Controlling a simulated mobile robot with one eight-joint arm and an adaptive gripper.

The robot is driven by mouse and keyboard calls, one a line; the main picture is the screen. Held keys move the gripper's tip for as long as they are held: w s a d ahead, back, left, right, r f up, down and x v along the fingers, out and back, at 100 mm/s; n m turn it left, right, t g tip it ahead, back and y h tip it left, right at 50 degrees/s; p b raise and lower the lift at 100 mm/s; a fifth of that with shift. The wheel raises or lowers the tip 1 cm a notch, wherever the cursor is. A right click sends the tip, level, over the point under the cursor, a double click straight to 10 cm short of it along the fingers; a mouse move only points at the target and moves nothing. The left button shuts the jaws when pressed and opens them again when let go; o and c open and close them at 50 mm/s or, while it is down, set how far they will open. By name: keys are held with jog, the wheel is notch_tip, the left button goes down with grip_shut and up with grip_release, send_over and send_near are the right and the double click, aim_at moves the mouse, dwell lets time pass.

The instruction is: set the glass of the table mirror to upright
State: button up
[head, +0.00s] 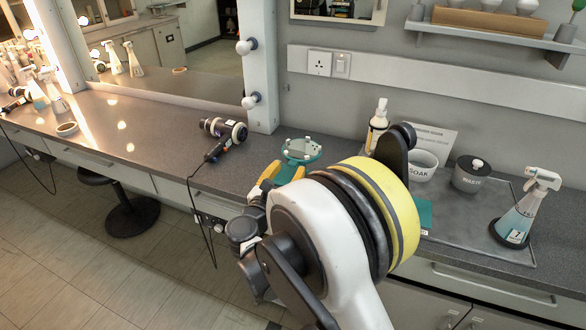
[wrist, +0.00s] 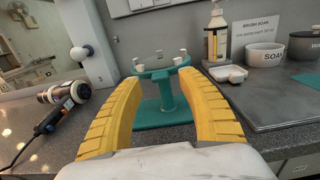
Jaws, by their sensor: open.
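The table mirror is a teal stand with a square base (wrist: 150,118), a short post (wrist: 168,95) and a round teal-rimmed head (wrist: 160,70) with small white knobs around it. The head lies tilted back close to flat, not upright. In the head view the mirror (head: 301,150) stands on the counter just beyond my gripper. My gripper (head: 281,170) has two yellow fingers, spread open with nothing held. In the wrist view the fingers (wrist: 160,80) frame the post on either side, with the head just beyond the tips. I cannot tell if they touch it. My arm hides part of the counter.
A hair dryer (head: 222,135) lies on the counter to the left, its cord hanging over the edge. A pump bottle (wrist: 216,40), a white soap bowl (wrist: 265,55) and a waste pot (head: 471,174) stand to the right. A spray bottle (head: 520,215) is further right. The wall mirror frame (head: 262,70) rises behind.

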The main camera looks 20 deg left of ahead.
aim_at(291, 165)
jog(key=shift+w+d+b, duration=0.1)
jog(key=shift+w+b, duration=0.2)
jog(key=shift+w, duration=1.2)
